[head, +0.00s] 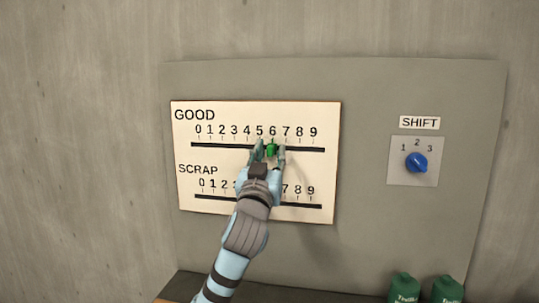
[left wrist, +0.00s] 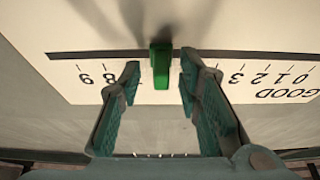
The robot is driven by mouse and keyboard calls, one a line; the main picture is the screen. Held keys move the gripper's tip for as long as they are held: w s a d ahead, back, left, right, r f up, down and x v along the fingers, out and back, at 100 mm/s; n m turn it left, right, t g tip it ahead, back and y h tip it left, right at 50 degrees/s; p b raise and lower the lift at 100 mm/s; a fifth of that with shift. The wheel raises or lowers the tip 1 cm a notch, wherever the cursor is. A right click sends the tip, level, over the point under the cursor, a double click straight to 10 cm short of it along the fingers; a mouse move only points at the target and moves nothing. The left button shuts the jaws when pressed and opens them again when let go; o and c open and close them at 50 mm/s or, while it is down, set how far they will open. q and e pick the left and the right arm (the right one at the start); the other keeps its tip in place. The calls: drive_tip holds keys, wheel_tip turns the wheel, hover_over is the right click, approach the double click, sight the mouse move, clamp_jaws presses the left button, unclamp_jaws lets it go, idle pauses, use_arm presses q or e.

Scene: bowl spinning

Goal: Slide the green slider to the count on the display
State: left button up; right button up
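The green slider (head: 271,149) is on the upper GOOD track (head: 220,146) of a white panel, at about the 6 mark. In the left wrist view the slider (left wrist: 161,66) stands between the fingers of my left gripper (left wrist: 158,82), with a small gap on each side. My left gripper (head: 270,151) is open around the slider in the head view. The lower SCRAP track (head: 300,206) is partly hidden by my left arm, and no slider shows on it. I see no count display in either view. My right gripper is not in view.
The white panel (head: 185,150) is on a grey board (head: 370,230). To the right is a SHIFT dial with a blue knob (head: 417,163), marked 1 to 3. Two green containers (head: 404,288) (head: 447,290) stand at the bottom right. The board between panel and dial is clear.

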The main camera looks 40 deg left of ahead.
use_arm(q)
drive_tip(key=v, duration=0.7)
drive_tip(key=shift+s+d, duration=0.15)
drive_tip(key=shift+s, duration=0.1)
drive_tip(key=shift+w+f, duration=0.1)
